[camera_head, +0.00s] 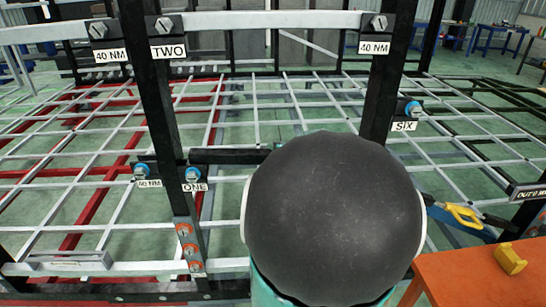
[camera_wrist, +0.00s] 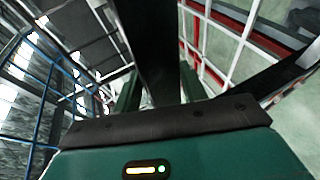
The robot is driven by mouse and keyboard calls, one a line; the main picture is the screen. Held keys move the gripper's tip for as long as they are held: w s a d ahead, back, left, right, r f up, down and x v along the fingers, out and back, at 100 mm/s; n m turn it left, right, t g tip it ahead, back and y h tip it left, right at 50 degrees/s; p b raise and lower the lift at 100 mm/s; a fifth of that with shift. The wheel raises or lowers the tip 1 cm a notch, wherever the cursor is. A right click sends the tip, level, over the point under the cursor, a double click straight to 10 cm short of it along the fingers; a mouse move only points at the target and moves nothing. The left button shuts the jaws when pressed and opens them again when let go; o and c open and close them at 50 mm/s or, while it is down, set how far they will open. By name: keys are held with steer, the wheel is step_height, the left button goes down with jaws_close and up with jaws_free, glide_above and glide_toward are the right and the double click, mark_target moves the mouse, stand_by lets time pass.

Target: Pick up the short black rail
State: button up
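A short black rail (camera_head: 230,156) lies level beside the plate marked ONE in the head view. Its right end runs behind the dark round part of my arm. In the wrist view a wide black bar (camera_wrist: 158,45) runs from the top edge down between the two green fingers of my gripper (camera_wrist: 159,88). I cannot tell whether this bar is the short rail or a post of the frame. The fingers stand apart, one on each side of the bar. Whether they touch it is not clear. In the head view my arm hides the gripper.
Black upright posts (camera_head: 153,95) with bolts and labels ONE, TWO and SIX stand close around my arm. A white and red chassis grid (camera_head: 90,130) spreads behind. An orange table (camera_head: 460,280) with a yellow item (camera_head: 510,259) is at lower right.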

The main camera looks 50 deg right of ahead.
jaws_close()
